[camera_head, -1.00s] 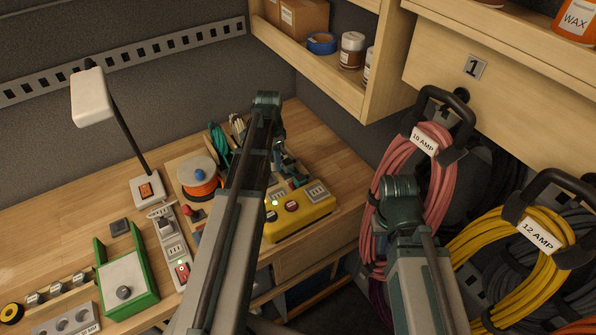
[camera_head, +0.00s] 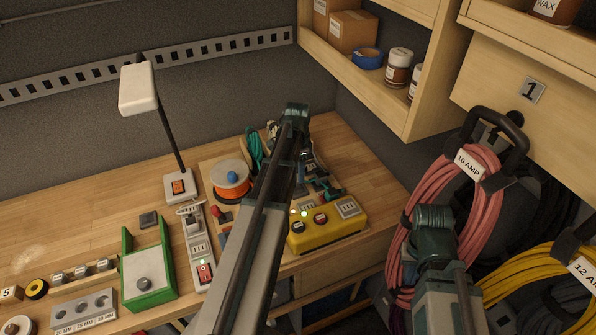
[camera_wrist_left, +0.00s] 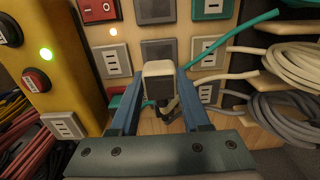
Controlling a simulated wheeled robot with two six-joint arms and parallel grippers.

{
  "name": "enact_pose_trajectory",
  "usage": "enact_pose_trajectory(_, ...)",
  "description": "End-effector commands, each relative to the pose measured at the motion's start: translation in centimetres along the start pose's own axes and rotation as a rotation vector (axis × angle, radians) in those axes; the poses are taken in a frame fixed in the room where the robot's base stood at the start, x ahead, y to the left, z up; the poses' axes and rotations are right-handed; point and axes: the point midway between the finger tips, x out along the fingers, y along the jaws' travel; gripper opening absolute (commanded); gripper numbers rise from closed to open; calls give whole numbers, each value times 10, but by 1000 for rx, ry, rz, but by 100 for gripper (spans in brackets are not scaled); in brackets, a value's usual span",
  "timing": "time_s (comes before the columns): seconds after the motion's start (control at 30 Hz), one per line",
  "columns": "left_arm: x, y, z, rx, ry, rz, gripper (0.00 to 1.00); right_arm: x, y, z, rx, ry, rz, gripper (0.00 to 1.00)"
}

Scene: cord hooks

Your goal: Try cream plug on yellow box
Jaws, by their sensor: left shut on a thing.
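The yellow box (camera_head: 328,236) stands near the bench's front edge in the head view, with dark and red buttons, a socket plate and small lights. In the left wrist view the yellow box (camera_wrist_left: 68,40) runs along the left side, with a lit green lamp and a socket plate (camera_wrist_left: 63,125). My left gripper (camera_wrist_left: 158,76) is shut on the cream plug (camera_wrist_left: 158,68), whose dark face points to the camera. The plug is apart from the yellow box, to its right in that view. My left arm hides much of this area in the head view. My right gripper is out of view.
A wooden board with several socket plates (camera_wrist_left: 115,60) lies beside the box. An orange cable reel (camera_head: 232,180), power strip (camera_head: 198,245) and green-sided fixture (camera_head: 148,275) stand left. Pink coil (camera_head: 470,200) hangs at right.

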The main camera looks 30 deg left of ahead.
Motion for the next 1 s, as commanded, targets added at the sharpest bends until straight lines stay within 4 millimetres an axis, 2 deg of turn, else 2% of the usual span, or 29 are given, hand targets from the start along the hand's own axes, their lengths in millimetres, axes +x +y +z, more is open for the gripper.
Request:
enact_pose_trajectory(0.03,8,0,0,0,0,0,0,8,-1,0,-1,0,0,0)
enact_pose_trajectory(0.43,42,0,0,0,0,0,0,42,-4,-2,-1,0,0,0)
enact_pose_trajectory(1.0,46,0,0,0,0,0,0,45,-4,-3,-1,0,0,0)
